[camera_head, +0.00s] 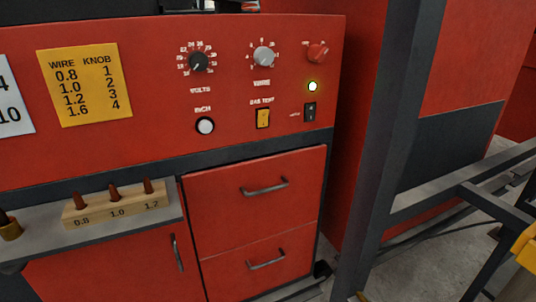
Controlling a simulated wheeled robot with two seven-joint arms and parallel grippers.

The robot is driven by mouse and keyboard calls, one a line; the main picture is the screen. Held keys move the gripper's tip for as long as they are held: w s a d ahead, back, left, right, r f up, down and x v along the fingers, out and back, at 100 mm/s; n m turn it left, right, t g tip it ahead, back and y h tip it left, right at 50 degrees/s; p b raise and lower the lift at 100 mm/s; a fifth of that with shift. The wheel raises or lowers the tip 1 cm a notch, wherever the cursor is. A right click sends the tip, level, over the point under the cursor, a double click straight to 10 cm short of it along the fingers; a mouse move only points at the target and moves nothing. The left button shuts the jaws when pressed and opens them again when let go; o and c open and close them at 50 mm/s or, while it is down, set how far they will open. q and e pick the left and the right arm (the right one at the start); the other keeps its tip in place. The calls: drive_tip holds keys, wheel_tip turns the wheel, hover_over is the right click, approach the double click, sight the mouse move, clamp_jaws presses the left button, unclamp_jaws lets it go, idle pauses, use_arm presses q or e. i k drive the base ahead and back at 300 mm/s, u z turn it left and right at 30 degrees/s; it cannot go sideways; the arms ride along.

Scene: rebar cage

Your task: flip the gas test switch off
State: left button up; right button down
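The gas test switch (263,118) is a yellow rocker under the "GAS TEST" label on the red welder panel (140,130). Its rocker position is too small to tell. To its right is a black switch (310,112) with a lit indicator lamp (313,86) above it. To its left is the white inch button (205,126). Neither of my grippers shows in the head view.
Above are the black volts knob (198,62), grey wire knob (264,57) and red knob (317,52). Below are drawers with handles (264,187) and a shelf with a wooden tip block (116,205). A dark upright post (386,130) stands right of the panel.

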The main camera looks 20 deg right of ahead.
sight(262, 116)
drive_tip(key=k, duration=0.5)
drive_tip(key=z, duration=0.75)
drive_tip(key=i, duration=0.8)
drive_tip(key=u, duration=1.2)
